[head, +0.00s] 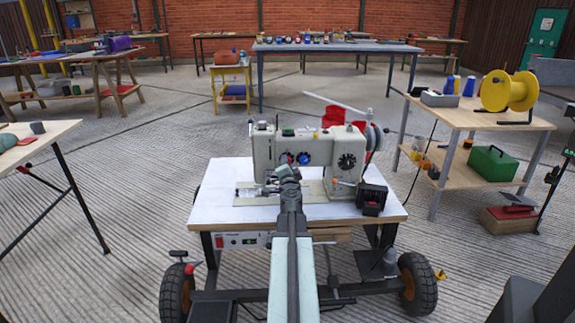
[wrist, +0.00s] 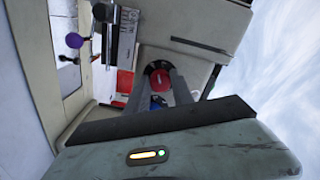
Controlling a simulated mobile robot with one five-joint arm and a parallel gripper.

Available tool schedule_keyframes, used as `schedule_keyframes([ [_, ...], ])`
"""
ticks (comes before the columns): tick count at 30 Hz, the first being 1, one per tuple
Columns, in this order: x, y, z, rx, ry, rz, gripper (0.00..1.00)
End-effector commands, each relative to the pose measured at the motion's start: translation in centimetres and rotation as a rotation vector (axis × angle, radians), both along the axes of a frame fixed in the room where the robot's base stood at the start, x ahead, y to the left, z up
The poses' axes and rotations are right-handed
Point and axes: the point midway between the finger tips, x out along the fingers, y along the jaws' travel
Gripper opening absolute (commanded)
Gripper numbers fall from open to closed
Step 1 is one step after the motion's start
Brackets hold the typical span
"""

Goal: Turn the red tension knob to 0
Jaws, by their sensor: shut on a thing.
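The sewing machine (head: 320,150) is pale grey and stands on a white-topped wheeled cart. The red tension knob (wrist: 160,80) sits on a round black dial on the machine's face in the wrist view. My gripper (wrist: 161,74) reaches the dial with one finger on each side of the red knob and is shut on it. The dial's markings are too small to read.
A black dial (head: 346,161) is on the machine's right part, with a black box (head: 372,197) on the cart (head: 213,200) beside it. A purple-ended part (wrist: 74,40) shows at the wrist view's left. A side table (head: 470,117) stands to the right. Floor around the cart is open.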

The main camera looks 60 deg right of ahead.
Motion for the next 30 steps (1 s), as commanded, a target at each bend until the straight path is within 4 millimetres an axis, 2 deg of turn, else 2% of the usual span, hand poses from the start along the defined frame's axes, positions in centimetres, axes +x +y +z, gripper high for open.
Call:
schedule_keyframes([
  [13,0.37,0.3,-0.1,-0.162,0.224,0.012,0.0],
  [30,0.39,0.29,-0.11,-0.2,0.277,0.012,0.0],
])
